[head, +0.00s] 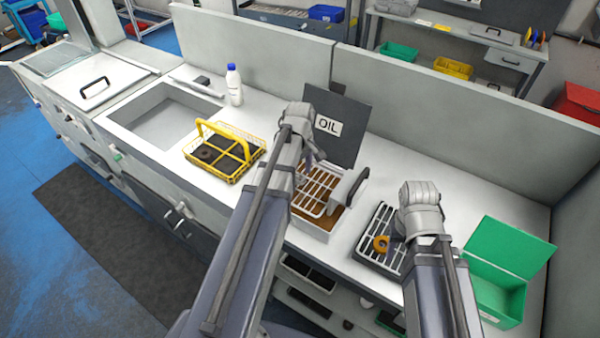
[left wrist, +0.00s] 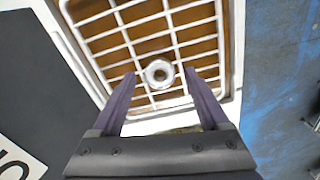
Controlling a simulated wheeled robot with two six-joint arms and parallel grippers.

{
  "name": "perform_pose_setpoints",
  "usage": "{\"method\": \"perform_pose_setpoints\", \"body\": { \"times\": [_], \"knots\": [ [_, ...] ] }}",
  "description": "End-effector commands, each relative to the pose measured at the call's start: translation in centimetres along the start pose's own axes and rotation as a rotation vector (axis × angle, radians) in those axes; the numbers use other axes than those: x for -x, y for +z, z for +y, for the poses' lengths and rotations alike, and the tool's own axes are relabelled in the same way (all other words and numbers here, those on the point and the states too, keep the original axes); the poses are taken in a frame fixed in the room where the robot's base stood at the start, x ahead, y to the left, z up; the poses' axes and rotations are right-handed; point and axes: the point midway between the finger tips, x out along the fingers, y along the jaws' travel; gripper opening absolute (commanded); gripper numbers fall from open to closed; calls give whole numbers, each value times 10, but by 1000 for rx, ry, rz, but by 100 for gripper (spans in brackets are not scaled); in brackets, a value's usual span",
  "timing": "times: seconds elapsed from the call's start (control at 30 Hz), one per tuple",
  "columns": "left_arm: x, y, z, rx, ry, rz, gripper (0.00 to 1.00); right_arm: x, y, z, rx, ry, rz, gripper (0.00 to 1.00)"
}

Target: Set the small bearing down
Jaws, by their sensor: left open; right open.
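The small bearing (left wrist: 159,74), a silvery ring, sits on the white grid rack of the oil bath in the left wrist view. My left gripper (left wrist: 158,78) is open, its two fingers apart on either side of the bearing with gaps between. In the head view my left gripper (head: 311,172) is over the oil bath (head: 312,231), and the arm hides the small bearing. My right gripper (head: 402,240) is open by the dark slatted tray (head: 374,250), largely hidden by its own wrist.
A yellow basket (head: 242,176) with dark compartments holds a dark ring. A white bottle (head: 234,86) stands by the sink (head: 160,125). A dark OIL panel (head: 345,110) rises behind the bath. A green open box (head: 498,302) is at the right.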

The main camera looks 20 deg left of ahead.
Motion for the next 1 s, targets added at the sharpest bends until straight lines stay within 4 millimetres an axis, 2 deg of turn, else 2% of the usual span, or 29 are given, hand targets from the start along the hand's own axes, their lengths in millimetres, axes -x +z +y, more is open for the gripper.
{"method": "perform_pose_setpoints", "body": {
  "times": [0.7,0.83,1.0],
  "knots": [
    [102,0,0,0,0,0,78,101,6,9,-10,-2,0,50],
    [114,0,0,0,0,0,78,113,7,10,-12,-3,0,50],
    [118,0,0,0,0,0,78,117,7,11,-14,-3,0,50]
  ]
}}
